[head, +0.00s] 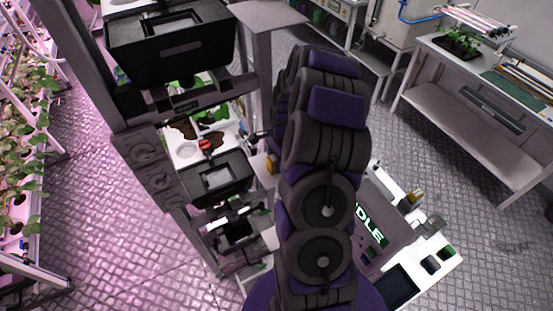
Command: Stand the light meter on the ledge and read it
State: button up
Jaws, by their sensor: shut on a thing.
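My dark arm with purple bands rises through the middle of the head view and folds over at the top. Its far end is behind its own links, so I cannot make out my gripper. A small yellow-orange thing (272,163) peeks out at the arm's left edge, mostly hidden. I cannot tell whether it is the light meter or whether my gripper holds it. No light meter face or reading is legible. Left of the arm, a grey rack carries a black tub (170,53) on top and a smaller black tray (217,180) lower down. I cannot tell which surface is the ledge.
A white bench (456,262) with small items and a panel reading "DLE" (369,226) lies right of my arm. Plant racks (30,150) line the left edge. A worktable (470,115) stands at the upper right. Patterned floor (420,165) is clear between.

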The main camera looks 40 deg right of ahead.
aim_at(275, 158)
jog(key=shift+a, duration=0.85)
jog(key=o, duration=1.2)
jog(key=shift+d+f, duration=0.1)
jog(key=shift+d, duration=0.4)
jog(key=shift+o, duration=0.2)
jog(key=shift+d, duration=0.25)
jog(key=shift+a+r, duration=0.35)
jog(key=shift+r, duration=0.2)
jog(key=r, duration=0.2)
jog(key=r+b, duration=0.1)
jog(key=r, duration=0.1)
jog(key=d+r, duration=0.1)
jog(key=r, duration=0.1)
jog(key=shift+s, duration=0.1)
jog(key=shift+d+r, duration=0.25)
jog(key=shift+r, duration=0.05)
jog(key=shift+a, duration=0.3)
